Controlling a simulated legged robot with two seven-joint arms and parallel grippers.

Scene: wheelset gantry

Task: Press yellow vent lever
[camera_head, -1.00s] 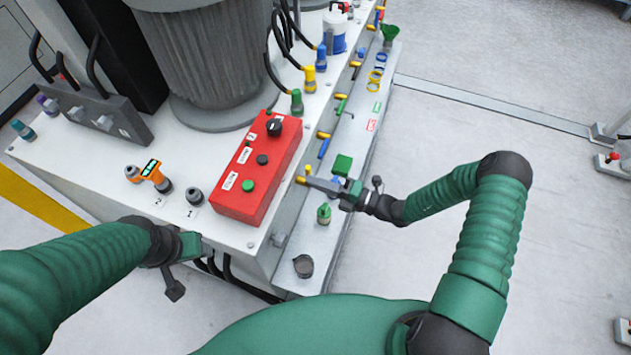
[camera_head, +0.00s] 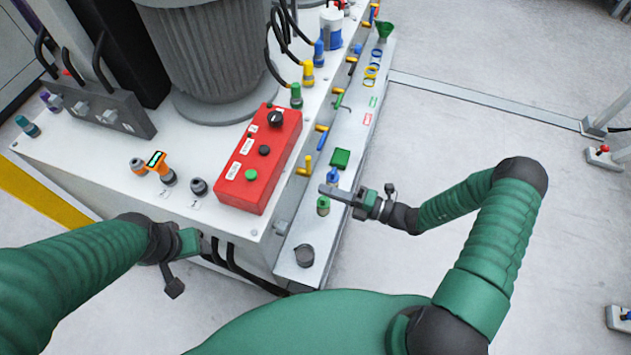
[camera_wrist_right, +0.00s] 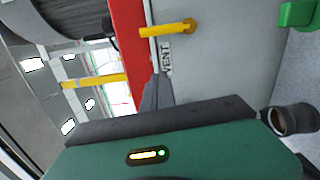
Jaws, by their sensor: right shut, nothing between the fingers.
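The yellow vent lever (camera_head: 304,169) sits on the side face of the white machine base, just right of the red control box. In the right wrist view the yellow lever (camera_wrist_right: 165,30) lies across the panel above a label reading VENT. My right gripper (camera_head: 324,190) is shut and empty, apart from the lever, to its lower right. In the right wrist view its dark fingers (camera_wrist_right: 156,92) point toward the panel below the lever. My left gripper (camera_head: 202,243) hangs near the base's front edge; its fingers are too hidden to tell their state.
The red control box (camera_head: 258,165) with buttons and a knob stands on the base (camera_head: 110,180). A blue lever, other yellow-tipped levers, a green block (camera_head: 340,158) and a green-topped fitting (camera_head: 323,206) line the side ledge. Open floor lies to the right.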

